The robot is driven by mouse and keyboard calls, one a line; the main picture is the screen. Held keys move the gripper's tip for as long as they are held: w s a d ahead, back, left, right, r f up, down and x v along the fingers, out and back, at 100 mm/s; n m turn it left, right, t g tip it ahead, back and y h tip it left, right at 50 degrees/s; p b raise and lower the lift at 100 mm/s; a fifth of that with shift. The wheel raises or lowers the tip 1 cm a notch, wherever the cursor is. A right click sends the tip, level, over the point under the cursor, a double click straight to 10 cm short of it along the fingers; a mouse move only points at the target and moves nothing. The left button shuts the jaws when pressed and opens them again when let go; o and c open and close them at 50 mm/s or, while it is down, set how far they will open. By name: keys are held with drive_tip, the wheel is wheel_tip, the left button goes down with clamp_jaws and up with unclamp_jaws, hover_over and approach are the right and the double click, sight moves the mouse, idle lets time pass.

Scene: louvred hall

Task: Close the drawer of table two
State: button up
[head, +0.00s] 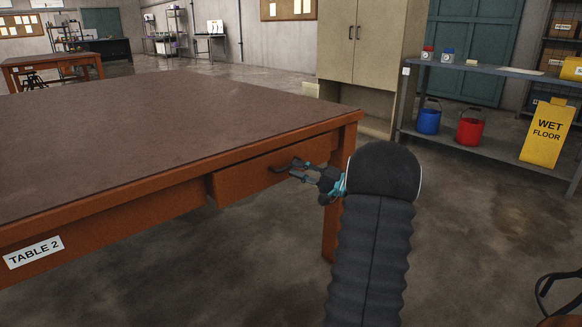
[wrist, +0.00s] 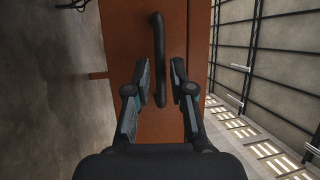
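Table two (head: 150,115) has a brown top, an orange-brown frame and a "TABLE 2" label (head: 34,252). Its drawer (head: 245,179) is in the front side near the right corner. The drawer front stands out a little from the apron, so it looks slightly open. A dark bar handle (head: 279,168) is on the drawer front; it also shows in the wrist view (wrist: 159,35). My gripper (head: 292,171) is at the handle. In the wrist view its fingers (wrist: 160,72) are apart, one on each side of the handle, with gaps visible. Contact is not visible.
A beige cabinet (head: 358,45) stands behind the table. At right, a grey bench (head: 490,76) has a blue bucket (head: 429,121), a red bucket (head: 470,130) and a yellow wet floor sign (head: 547,135) by it. The floor between table and bench is clear.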

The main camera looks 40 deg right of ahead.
sight(284, 163)
drive_tip(key=shift+x, duration=1.35)
clamp_jaws()
drive_tip(key=w, duration=0.2)
drive_tip(key=w+b, duration=0.1)
drive_tip(key=w, duration=0.1)
drive_tip(key=shift+a+f, duration=0.15)
drive_tip(key=shift+a, duration=0.05)
drive_tip(key=shift+r, duration=0.2)
unclamp_jaws()
drive_tip(key=shift+w, duration=0.15)
